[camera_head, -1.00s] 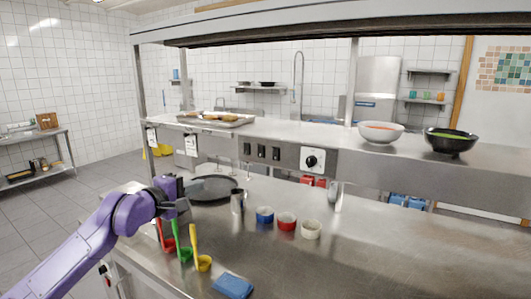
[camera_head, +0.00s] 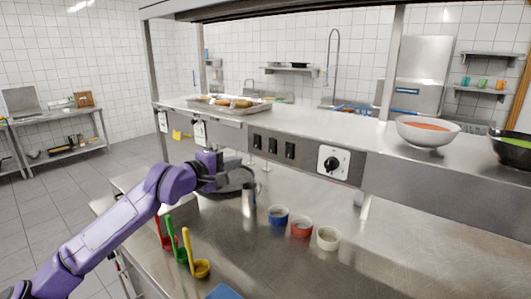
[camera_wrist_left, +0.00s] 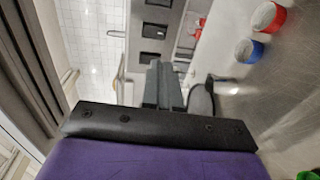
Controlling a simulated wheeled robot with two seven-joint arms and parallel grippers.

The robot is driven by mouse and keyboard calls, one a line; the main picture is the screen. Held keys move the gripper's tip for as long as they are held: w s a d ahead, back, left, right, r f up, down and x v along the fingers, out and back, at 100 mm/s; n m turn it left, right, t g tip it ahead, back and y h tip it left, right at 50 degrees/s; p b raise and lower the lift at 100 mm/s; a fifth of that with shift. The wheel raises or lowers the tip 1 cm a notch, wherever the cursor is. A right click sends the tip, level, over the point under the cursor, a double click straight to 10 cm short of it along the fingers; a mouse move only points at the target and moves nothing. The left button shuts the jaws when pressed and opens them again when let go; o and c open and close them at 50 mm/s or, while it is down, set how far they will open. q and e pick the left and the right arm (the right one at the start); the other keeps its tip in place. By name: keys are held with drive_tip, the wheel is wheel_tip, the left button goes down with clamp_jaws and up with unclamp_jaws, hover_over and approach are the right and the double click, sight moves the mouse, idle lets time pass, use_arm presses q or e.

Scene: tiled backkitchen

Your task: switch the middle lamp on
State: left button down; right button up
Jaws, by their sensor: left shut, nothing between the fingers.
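Three black switches sit in a row on the steel panel under the pass shelf: left (camera_head: 257,141), middle (camera_head: 272,145) and right (camera_head: 290,150). They also show in the left wrist view, the middle one (camera_wrist_left: 155,30) above the left one (camera_wrist_left: 150,58). My left gripper (camera_head: 232,178) is shut and empty, in front of the panel and over the dark pan (camera_head: 240,189). In the left wrist view its fingertips (camera_wrist_left: 161,66) point towards the panel, closest in line with the left switch; contact cannot be told. My right gripper is out of view. No lamp is clearly seen.
A food tray (camera_head: 228,106) and a bowl (camera_head: 428,132) are on the shelf.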

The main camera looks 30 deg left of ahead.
use_arm(q)
drive_tip(key=p, duration=0.2)
approach(272, 151)
drive_tip(key=w+b, duration=0.3)
drive_tip(key=b, duration=0.1)
drive_tip(key=w+b, duration=0.2)
drive_tip(key=shift+w+d+f+b, duration=0.2)
drive_tip(key=shift+w+f+b, duration=0.1)
drive_tip(key=shift+f+b, duration=0.05)
drive_tip(key=shift+w+f, duration=0.1)
drive_tip(key=shift+w, duration=0.55)
drive_tip(key=shift+s, duration=0.1)
